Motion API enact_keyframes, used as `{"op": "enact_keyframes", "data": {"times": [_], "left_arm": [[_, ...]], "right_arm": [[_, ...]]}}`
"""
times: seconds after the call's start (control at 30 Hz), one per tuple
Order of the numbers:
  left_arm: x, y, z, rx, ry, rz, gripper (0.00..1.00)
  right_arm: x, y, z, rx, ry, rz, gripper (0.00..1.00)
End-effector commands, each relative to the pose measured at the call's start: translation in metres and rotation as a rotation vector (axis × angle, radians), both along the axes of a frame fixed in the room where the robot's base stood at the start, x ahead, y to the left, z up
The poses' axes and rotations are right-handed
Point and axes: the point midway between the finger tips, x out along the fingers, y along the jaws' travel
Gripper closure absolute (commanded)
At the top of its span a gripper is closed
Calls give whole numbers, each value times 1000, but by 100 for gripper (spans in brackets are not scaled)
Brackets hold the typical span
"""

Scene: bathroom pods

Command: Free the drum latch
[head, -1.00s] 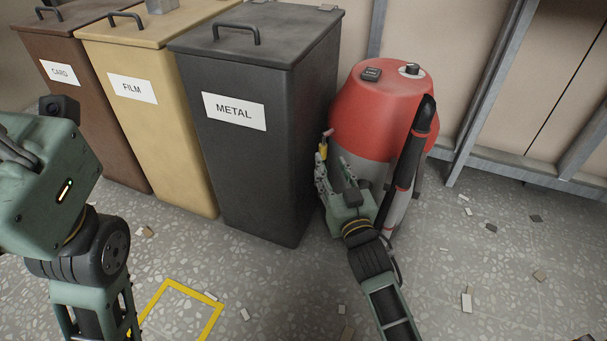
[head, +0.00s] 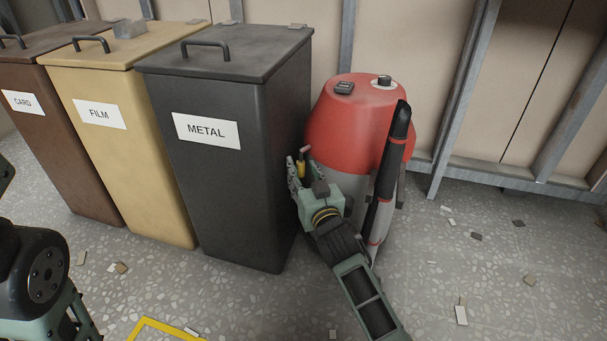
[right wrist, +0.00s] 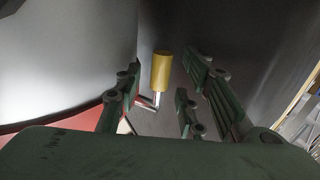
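The drum (head: 358,125) is a red-topped, grey-bodied canister standing right of the METAL bin. Its latch (head: 301,168) is a yellow grip with a reddish metal part, on the drum's left side. My right gripper (head: 303,174) is at the latch, its fingers apart. In the right wrist view, the latch's yellow grip (right wrist: 161,70) stands between the open fingers of my right gripper (right wrist: 160,84), with a gap visible on both sides. A bent metal rod runs from the grip's lower end toward the red band at left. Only part of my left arm shows; its gripper is out of view.
The dark METAL bin (head: 215,190) stands close to the drum's left, leaving a narrow gap. The FILM bin (head: 120,170) and CARD bin (head: 60,150) are farther left. A black hose or nozzle (head: 392,150) stands at the drum's front right. Small chips litter the floor.

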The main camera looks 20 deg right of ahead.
Motion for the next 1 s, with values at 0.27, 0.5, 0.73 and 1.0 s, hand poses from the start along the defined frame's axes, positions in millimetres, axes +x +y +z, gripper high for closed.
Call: {"op": "enact_keyframes", "data": {"times": [0.27, 0.5, 0.73, 1.0], "left_arm": [[0, 0, 0, 0, 0, 0, 100], [0, 0, 0, 1, 1, -1, 100], [0, 0, 0, 1, 1, -1, 100], [0, 0, 2, 0, 0, -1, 100]], "right_arm": [[0, 0, 0, 0, 0, 0, 78], [0, 0, 0, 0, 0, 0, 99], [0, 0, 0, 0, 0, 0, 100], [-1, 0, 1, -2, 2, 0, 100]]}}
